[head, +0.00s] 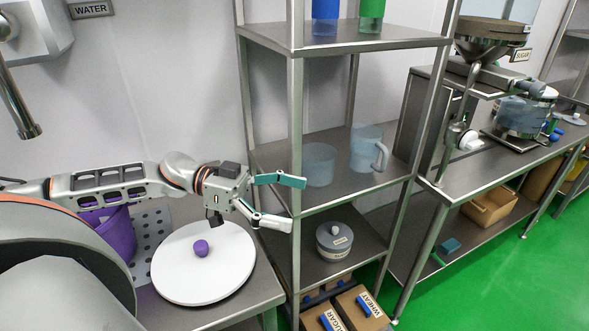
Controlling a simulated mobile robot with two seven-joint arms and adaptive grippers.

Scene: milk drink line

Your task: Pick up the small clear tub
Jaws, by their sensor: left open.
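The small clear tub (319,163) stands upright on the middle shelf of the metal rack, toward its left side. It is pale blue and see-through. My left gripper (297,205) reaches in from the left, with its fingers spread and nothing between them. Its upper teal finger ends at the tub's lower left in the picture; I cannot tell whether it touches. The lower finger ends at the shelf's front left. My right gripper is not in view.
A clear jug (366,148) stands right of the tub on the middle shelf (345,190). A rack post (296,110) rises close to the gripper. A grey lidded pot (335,241) sits on the shelf below. A white round lid (203,270) with a purple knob lies beneath my left arm.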

